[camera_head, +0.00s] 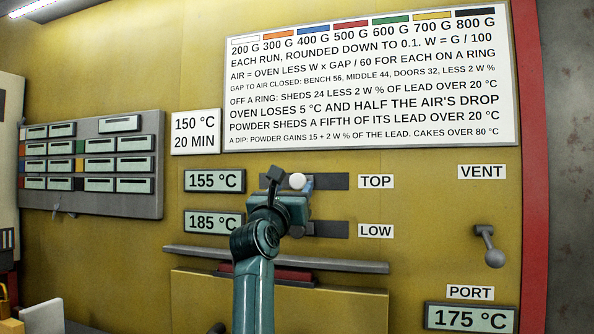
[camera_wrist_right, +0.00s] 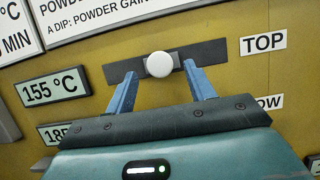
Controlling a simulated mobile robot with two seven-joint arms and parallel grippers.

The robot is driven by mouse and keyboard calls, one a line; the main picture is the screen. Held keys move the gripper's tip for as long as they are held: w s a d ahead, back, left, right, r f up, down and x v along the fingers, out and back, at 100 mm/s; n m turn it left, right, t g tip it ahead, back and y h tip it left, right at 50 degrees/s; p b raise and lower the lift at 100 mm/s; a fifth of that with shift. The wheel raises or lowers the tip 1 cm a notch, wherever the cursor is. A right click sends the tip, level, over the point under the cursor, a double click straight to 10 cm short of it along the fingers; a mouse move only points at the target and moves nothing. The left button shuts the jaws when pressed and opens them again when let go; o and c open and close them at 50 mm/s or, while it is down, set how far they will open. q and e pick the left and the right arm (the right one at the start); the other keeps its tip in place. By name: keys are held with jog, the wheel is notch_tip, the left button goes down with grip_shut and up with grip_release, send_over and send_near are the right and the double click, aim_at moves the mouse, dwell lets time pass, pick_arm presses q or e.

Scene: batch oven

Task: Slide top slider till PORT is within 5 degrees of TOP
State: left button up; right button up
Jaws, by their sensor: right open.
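The top slider's round white knob (camera_head: 297,181) sits on a dark horizontal track (camera_head: 332,181) left of the TOP label (camera_head: 376,181). In the right wrist view the knob (camera_wrist_right: 159,64) is near the middle of its track. My right gripper (camera_wrist_right: 160,73) is open, its blue fingertips either side of the knob; I cannot tell whether they touch it. The gripper (camera_head: 290,187) also shows in the head view. The display on the TOP row (camera_head: 214,181) reads 155 °C. The PORT display (camera_head: 471,318) reads 175 °C. My left gripper is not in view.
The LOW track (camera_head: 331,229) lies just below, its knob hidden by my arm; the LOW display (camera_head: 213,222) reads 185 °C. A grey ledge (camera_head: 350,265) juts out underneath. The VENT lever (camera_head: 489,246) is at right. A display rack (camera_head: 88,201) is at left.

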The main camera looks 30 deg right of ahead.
aim_at(297, 181)
jog(key=p+x, duration=0.1)
jog(key=x, duration=0.4)
jog(key=shift+w+d+r+p, duration=0.1)
jog(key=shift+w+d+p, duration=0.05)
jog(key=shift+p, duration=0.15)
jog(key=shift+c, duration=0.4)
grip_shut()
